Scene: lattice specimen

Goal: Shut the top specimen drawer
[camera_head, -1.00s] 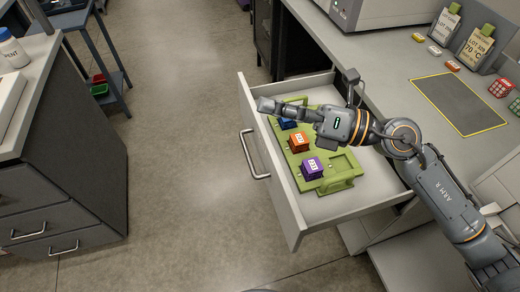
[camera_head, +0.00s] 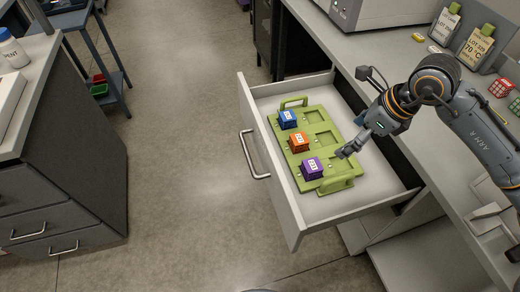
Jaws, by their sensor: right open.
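The top specimen drawer (camera_head: 283,199) stands pulled out from the right-hand counter, with a metal bar handle (camera_head: 253,155) on its front. Inside lies a green tray (camera_head: 318,119) with a blue cube (camera_head: 287,119), an orange cube (camera_head: 299,142) and a purple cube (camera_head: 311,168) in its left row; the right-row pockets look empty. My right gripper (camera_head: 344,152) is open and empty, over the drawer at the tray's right edge, its fingers pointing down-left. It is away from the handle. My left gripper is not in view.
The counter (camera_head: 405,55) on the right carries lot cards (camera_head: 476,45), lattice cubes (camera_head: 501,87) and a yellow-edged dark mat partly behind my right arm. A dark cabinet (camera_head: 65,200) stands at the left. The floor (camera_head: 185,120) before the drawer is clear.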

